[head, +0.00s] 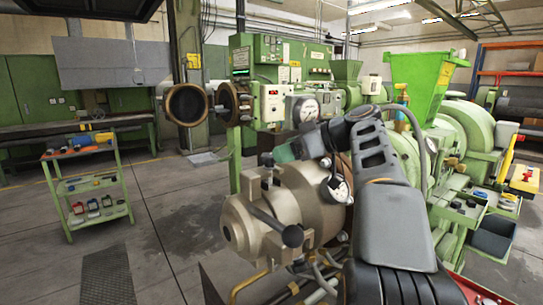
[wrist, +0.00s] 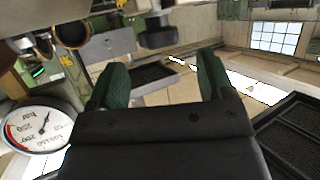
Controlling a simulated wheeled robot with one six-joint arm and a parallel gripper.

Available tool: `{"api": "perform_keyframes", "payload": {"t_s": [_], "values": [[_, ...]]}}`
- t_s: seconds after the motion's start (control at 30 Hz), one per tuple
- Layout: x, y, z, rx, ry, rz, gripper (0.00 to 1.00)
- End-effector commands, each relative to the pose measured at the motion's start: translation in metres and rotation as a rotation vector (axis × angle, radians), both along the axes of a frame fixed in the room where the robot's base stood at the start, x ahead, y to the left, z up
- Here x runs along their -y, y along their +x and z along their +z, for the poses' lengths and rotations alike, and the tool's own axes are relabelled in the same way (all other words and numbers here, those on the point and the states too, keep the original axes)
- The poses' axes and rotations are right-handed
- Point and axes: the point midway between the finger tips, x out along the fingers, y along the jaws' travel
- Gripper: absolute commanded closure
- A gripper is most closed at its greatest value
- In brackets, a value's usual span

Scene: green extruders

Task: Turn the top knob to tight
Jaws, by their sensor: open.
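A beige metal cylinder (head: 275,210) stands in the middle of the head view, with dark knobs on it. The upper dark knob (head: 267,159) sits at its top, and a lower ball knob (head: 292,236) is at its front. My gripper (head: 286,152) is above the cylinder, just right of the upper knob, with its far finger partly hidden by my arm. In the wrist view my gripper (wrist: 163,64) has its two green fingers wide apart with nothing between them. A dark knob (wrist: 156,36) shows beyond the fingertips, apart from them. I cannot read its tightness.
A pressure gauge (wrist: 38,128) is close to the left of my gripper; it also shows in the head view (head: 340,190). Green extruders (head: 440,115) stand behind and to the right. A green cart (head: 95,190) with tools is at left.

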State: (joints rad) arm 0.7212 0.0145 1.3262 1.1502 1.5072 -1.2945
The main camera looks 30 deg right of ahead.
Motion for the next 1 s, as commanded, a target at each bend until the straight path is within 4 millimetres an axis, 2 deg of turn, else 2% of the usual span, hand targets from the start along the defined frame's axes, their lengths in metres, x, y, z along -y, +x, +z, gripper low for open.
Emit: {"api": "perform_keyframes", "payload": {"t_s": [0.1, 0.3, 0.77, 1.0], "values": [[-0.012, 0.014, -0.008, -0.002, 0.001, 0.005, 0.26], [-0.024, 0.028, -0.015, -0.002, 0.001, 0.004, 0.26], [-0.029, 0.034, -0.018, -0.002, 0.0, 0.003, 0.26], [-0.029, 0.033, -0.018, -0.002, 0.0, 0.003, 0.49]]}}
